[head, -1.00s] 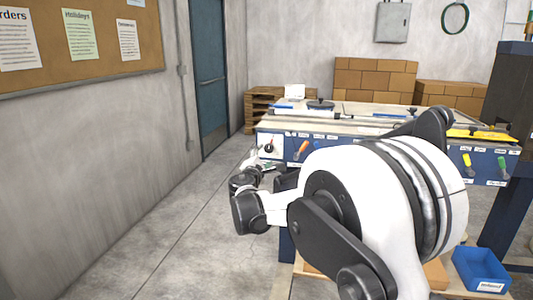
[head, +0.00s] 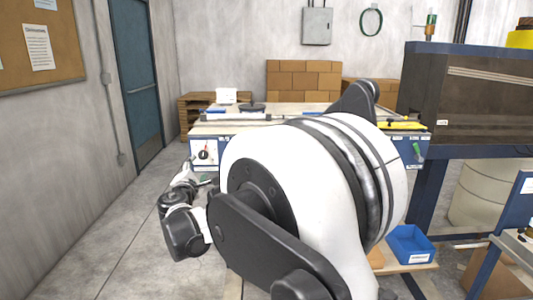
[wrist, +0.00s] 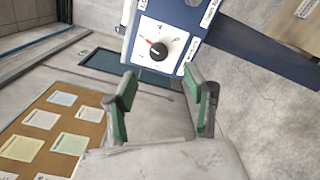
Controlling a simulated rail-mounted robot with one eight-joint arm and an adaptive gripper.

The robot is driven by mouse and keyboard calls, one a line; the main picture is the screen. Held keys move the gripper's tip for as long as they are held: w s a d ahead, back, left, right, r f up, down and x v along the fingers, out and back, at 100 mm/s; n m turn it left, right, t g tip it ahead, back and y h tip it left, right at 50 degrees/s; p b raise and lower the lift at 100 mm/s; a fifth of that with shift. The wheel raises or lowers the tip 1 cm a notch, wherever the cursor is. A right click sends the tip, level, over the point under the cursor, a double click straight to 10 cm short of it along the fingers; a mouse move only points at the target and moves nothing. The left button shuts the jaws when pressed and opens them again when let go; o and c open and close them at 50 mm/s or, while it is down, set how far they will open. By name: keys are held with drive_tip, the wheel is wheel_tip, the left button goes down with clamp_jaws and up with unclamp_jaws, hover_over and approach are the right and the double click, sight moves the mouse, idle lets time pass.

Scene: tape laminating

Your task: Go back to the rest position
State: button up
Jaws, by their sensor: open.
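My gripper (wrist: 160,97) shows in the wrist view with its two green-padded fingers apart and nothing between them. In the head view my white and black arm fills the middle. My wrist is left of it, and the gripper beyond it is small and hard to make out. The workbench (head: 315,165) stands behind my arm, with its blue front partly hidden. Its control dial (wrist: 157,50) on a white plate shows in the wrist view, beyond the fingertips and apart from them.
A dark machine on a blue frame (head: 425,200) stands at the right. A blue bin (head: 410,245) sits low on a shelf. Stacked cartons (head: 303,80) and pallets (head: 195,108) are at the back. The floor (head: 125,235) at left is clear up to the wall and blue door (head: 137,80).

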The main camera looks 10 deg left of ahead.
drive_tip(key=s+d+r+m+g+h, duration=0.1)
drive_tip(key=d+r+m+h, duration=0.15)
drive_tip(key=d, duration=0.75)
drive_tip(key=d+r+m+g+h, duration=0.1)
drive_tip(key=d+r+m, duration=0.25)
drive_tip(key=d, duration=0.55)
drive_tip(key=s+d+m+g+h, duration=0.1)
drive_tip(key=s+d+m+g, duration=0.2)
drive_tip(key=d, duration=0.6)
drive_tip(key=s+d+m+h, duration=0.1)
drive_tip(key=s+d+m, duration=0.35)
drive_tip(key=d, duration=0.45)
drive_tip(key=s+d+f+m+g, duration=0.35)
drive_tip(key=s+d+m, duration=0.25)
drive_tip(key=s+d, duration=0.9)
drive_tip(key=s+f+m+g+y, duration=0.1)
drive_tip(key=s+f, duration=0.3)
drive_tip(key=s, duration=0.5)
drive_tip(key=s+f+m+g+y, duration=0.1)
drive_tip(key=s+f+m+y, duration=0.1)
drive_tip(key=s, duration=0.6)
drive_tip(key=f+m, duration=0.1)
drive_tip(key=m, duration=0.1)
drive_tip(key=shift+s+d+f+m, duration=0.3)
drive_tip(key=shift+s+f+m, duration=0.05)
drive_tip(key=shift+c, duration=0.3)
